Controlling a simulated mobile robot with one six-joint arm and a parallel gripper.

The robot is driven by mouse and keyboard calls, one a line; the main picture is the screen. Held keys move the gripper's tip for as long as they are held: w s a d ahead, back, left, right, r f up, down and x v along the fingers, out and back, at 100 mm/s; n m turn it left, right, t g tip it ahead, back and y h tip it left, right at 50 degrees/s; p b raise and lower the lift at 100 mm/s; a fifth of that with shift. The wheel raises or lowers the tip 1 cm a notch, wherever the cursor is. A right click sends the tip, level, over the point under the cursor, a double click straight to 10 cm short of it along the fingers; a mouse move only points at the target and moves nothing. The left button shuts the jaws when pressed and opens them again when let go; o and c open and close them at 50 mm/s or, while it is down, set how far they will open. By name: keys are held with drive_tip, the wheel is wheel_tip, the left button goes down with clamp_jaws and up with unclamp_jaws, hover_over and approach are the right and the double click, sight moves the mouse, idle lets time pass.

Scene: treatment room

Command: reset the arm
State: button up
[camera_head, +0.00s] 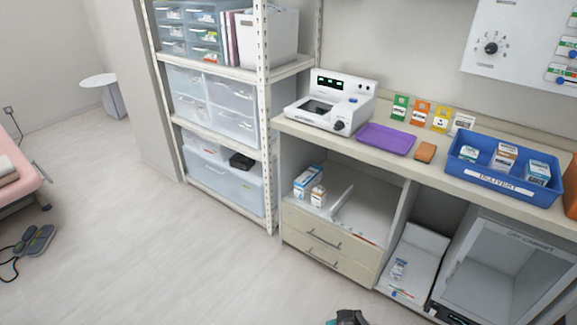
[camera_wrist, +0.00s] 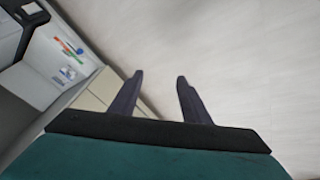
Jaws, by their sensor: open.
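My gripper (camera_wrist: 160,78) shows in the wrist view with its two dark fingers apart and nothing between them. It points over the pale floor, with the drawer front and a white bin of the cabinet to its left. In the head view only a small dark and teal part of my arm (camera_head: 348,317) shows at the bottom edge. The rest of the arm is out of that view.
A counter (camera_head: 343,142) holds a white device (camera_head: 330,103), a purple tray (camera_head: 386,139) and a blue delivery bin (camera_head: 504,183) with boxes. Below are drawers (camera_head: 328,240) and a glass-fronted cabinet (camera_head: 507,265). A shelf rack (camera_head: 226,142) stands left. The floor (camera_head: 150,250) is open; a foot pedal (camera_head: 35,241) lies far left.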

drive_tip(key=s+a+r+m+g, duration=0.1)
drive_tip(key=s+g, duration=0.4)
drive_tip(key=s, duration=0.6)
drive_tip(key=s+a+r+m+g+y, duration=0.1)
drive_tip(key=s+a+r+m+g, duration=0.1)
drive_tip(key=s, duration=1)
drive_tip(key=shift+a+r+g, duration=0.3)
drive_tip(key=shift+r+g, duration=0.2)
drive_tip(key=shift+g, duration=0.9)
